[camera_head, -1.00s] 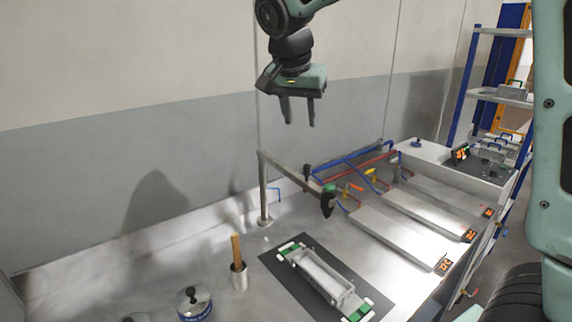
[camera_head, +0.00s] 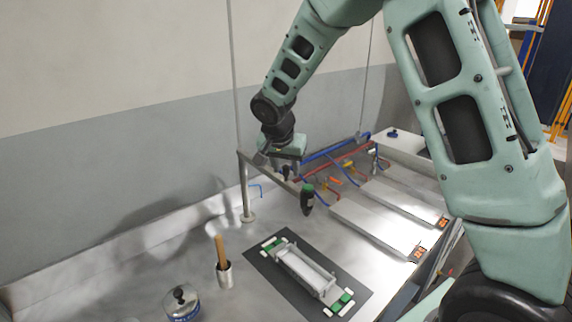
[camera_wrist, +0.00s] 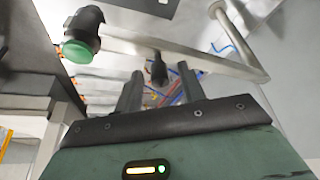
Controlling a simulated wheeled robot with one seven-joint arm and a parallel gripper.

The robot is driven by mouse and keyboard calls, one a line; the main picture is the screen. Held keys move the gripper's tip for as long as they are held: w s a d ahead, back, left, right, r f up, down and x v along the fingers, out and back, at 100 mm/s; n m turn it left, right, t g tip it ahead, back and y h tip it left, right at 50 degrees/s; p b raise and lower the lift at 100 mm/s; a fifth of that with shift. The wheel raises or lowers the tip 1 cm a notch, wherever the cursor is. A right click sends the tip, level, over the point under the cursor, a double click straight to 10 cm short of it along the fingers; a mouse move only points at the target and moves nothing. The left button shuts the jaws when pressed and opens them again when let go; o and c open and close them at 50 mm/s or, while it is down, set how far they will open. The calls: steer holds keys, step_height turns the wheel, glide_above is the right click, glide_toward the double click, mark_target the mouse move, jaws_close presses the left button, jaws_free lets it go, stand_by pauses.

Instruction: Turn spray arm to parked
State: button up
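The spray arm (camera_head: 270,170) is a grey horizontal bar on an upright post (camera_head: 246,192). A dark nozzle with a green part (camera_head: 307,198) hangs at its free end, over the bench behind the small cart. In the wrist view the bar (camera_wrist: 205,58) crosses ahead of my gripper, with the green-ended nozzle (camera_wrist: 78,48) at left. A dark peg (camera_wrist: 158,68) on the bar shows between my fingers. My gripper (camera_wrist: 159,85) is open, its fingers spread either side of that peg in this view; I cannot tell if they touch it. In the head view my gripper (camera_head: 284,168) is just above the bar.
A grey and green cart (camera_head: 305,272) sits on a dark mat (camera_head: 342,276) in front. A cup with a wooden handle (camera_head: 224,272) and a round tin (camera_head: 181,303) stand at left. Flat grey panels (camera_head: 375,228) and blue and red hoses (camera_head: 345,152) lie at right and behind.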

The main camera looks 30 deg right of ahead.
steer(key=shift+w+d+f, duration=0.1)
steer(key=shift+f, duration=0.35)
jaws_close()
